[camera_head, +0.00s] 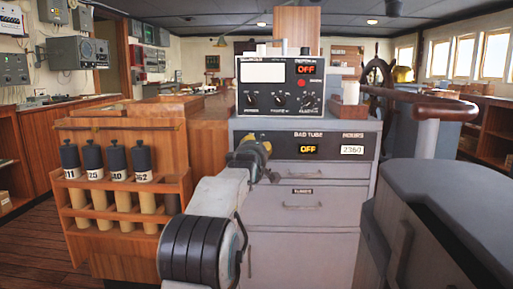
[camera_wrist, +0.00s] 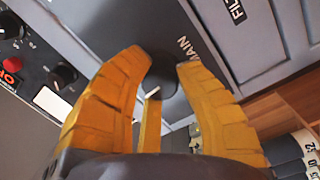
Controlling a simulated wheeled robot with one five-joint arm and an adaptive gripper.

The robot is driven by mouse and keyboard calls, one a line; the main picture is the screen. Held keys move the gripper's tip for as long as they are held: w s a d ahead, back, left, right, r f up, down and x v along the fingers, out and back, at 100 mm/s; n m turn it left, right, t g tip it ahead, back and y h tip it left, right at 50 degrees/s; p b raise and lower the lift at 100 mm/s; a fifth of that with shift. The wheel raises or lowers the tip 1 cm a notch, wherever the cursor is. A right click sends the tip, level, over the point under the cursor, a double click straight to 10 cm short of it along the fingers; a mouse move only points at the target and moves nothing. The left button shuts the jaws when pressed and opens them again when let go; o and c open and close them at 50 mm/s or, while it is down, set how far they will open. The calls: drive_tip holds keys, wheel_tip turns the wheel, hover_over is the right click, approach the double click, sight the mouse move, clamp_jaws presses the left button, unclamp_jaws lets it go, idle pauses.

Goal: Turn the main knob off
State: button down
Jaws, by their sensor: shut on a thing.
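The main knob (camera_wrist: 166,82) is a dark round knob with a white pointer line, beside the "MAIN" lettering in the wrist view. My yellow gripper (camera_wrist: 167,68) has its two fingers around this knob, shut on it. In the head view my gripper (camera_head: 258,152) is at the left end of the dark "BAD TUBE" panel (camera_head: 347,139), and hides the knob there. The panel's display (camera_head: 308,149) reads OFF in amber.
A wooden rack (camera_head: 120,180) with numbered cylinders is at left. A dark rounded console (camera_head: 450,215) fills the right foreground.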

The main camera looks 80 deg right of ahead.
drive_tip(key=shift+f+n+h+b, duration=0.1)
drive_tip(key=shift+n+h+b, duration=0.3)
drive_tip(key=shift+n, duration=2.3)
drive_tip(key=c, duration=0.8)
unclamp_jaws()
drive_tip(key=shift+a, duration=0.1)
drive_tip(key=shift+w+a+f, duration=0.1)
drive_tip(key=shift+a+f, duration=0.05)
drive_tip(key=shift+a, duration=2.8)
drive_tip(key=shift+a+f, duration=0.15)
drive_tip(key=shift+a, duration=2.75)
